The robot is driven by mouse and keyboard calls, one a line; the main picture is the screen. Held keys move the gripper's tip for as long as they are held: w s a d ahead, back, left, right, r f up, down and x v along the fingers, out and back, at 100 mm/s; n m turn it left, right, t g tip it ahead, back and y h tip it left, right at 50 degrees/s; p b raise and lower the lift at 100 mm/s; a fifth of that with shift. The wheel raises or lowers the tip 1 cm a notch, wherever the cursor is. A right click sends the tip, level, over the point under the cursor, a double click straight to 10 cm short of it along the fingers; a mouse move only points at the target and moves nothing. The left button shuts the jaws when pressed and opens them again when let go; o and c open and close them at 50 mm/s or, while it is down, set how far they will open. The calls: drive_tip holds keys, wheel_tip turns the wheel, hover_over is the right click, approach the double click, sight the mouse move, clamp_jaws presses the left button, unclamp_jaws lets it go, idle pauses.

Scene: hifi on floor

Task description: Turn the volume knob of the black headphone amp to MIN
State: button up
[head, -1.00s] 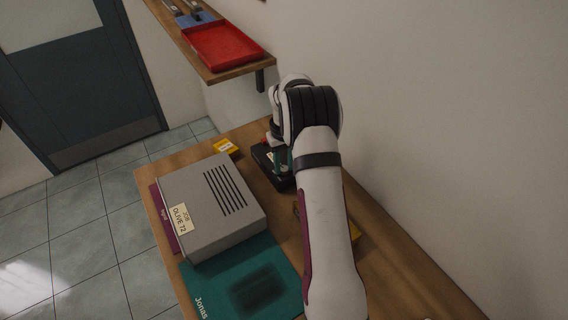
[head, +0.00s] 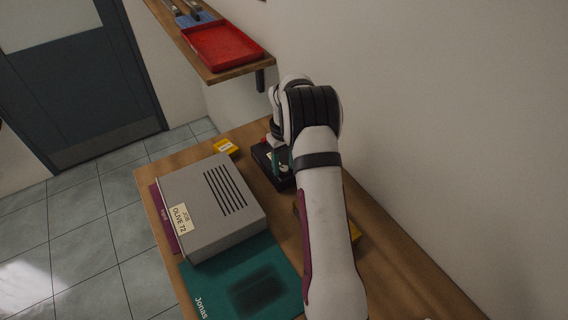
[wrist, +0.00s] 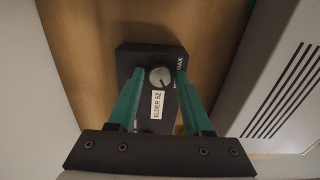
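The black headphone amp (head: 268,160) stands on the wooden bench near the wall, partly hidden by my arm in the head view. In the wrist view the amp (wrist: 136,54) shows its silver round knob (wrist: 160,77), a label reading ELDER 52 (wrist: 158,104) and the print MAX to the right. A dark mark on the knob seems to point to the lower right. My gripper (wrist: 160,73) has teal fingers, one on each side of the knob, with a gap to it on both sides. It also shows in the head view (head: 281,160).
A large grey box (head: 213,208) labelled OLIVE 72 stands left of the amp, close to my gripper. A teal mat (head: 262,277) lies in front. A small yellow item (head: 226,147) lies behind. A shelf with a red tray (head: 222,46) hangs above, by the wall.

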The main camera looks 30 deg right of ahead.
sight(284, 168)
drive_tip(key=shift+o, duration=0.7)
wheel_tip(284, 168, up, 16)
drive_tip(key=shift+f, duration=0.1)
drive_tip(key=s+a+r+m, duration=0.1)
drive_tip(key=s+a+r, duration=0.5)
drive_tip(key=a, duration=0.4)
drive_tip(key=s+a+f+m, duration=0.1)
drive_tip(key=s+a, duration=0.3)
drive_tip(key=s, duration=0.4)
drive_tip(key=s+a+f+m+y, duration=0.1)
drive_tip(key=s+a+f+m, duration=0.1)
drive_tip(key=s+a, duration=0.3)
drive_tip(key=s+a+f+m, duration=0.1)
drive_tip(key=s+a, duration=0.4)
drive_tip(key=s, duration=0.8)
drive_tip(key=shift+s+a+f+y, duration=0.15)
drive_tip(key=shift+s+f+y, duration=0.05)
drive_tip(key=shift+f+y, duration=0.25)
